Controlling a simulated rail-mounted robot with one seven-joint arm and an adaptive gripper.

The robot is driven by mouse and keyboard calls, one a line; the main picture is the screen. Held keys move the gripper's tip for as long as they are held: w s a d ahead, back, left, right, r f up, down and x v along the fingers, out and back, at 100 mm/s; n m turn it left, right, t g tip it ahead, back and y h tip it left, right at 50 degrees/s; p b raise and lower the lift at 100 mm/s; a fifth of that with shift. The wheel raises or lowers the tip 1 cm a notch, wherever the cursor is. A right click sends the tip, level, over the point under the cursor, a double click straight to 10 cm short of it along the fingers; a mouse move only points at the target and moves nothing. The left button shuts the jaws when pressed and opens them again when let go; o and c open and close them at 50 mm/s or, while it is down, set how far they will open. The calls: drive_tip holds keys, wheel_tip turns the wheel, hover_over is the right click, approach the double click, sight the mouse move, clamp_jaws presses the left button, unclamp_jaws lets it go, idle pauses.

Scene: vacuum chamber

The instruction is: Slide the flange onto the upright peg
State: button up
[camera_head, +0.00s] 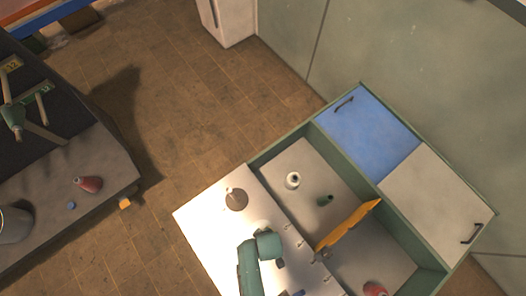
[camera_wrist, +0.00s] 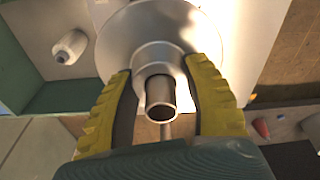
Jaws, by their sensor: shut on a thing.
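The flange (camera_wrist: 157,56) is a pale metal disc with a short hollow tube, its open end facing the camera in the wrist view. My gripper (camera_wrist: 162,73) has its yellow fingers on either side of the tube and is shut on it. In the head view, a short upright peg (camera_head: 229,190) appears to stand by a brownish round base (camera_head: 237,201) on the bright white top. My teal arm end is just below and to the right of it there, and hides my fingers. I cannot tell whether the peg is inside the flange.
A white bottle (camera_head: 293,180) and a small green bottle (camera_head: 325,200) stand in the recessed compartment at right. An orange panel (camera_head: 348,225) leans up there. A blue door (camera_head: 368,136) lies behind. A dark bench with a red flask (camera_head: 88,184) is at left.

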drive_tip(key=shift+f+b, duration=0.45)
drive_tip(key=shift+f, duration=0.3)
drive_tip(key=o, duration=1.3)
drive_tip(key=shift+r, duration=0.15)
drive_tip(key=r, duration=0.8)
drive_tip(key=s+d+r, duration=0.1)
drive_tip(key=r, duration=0.3)
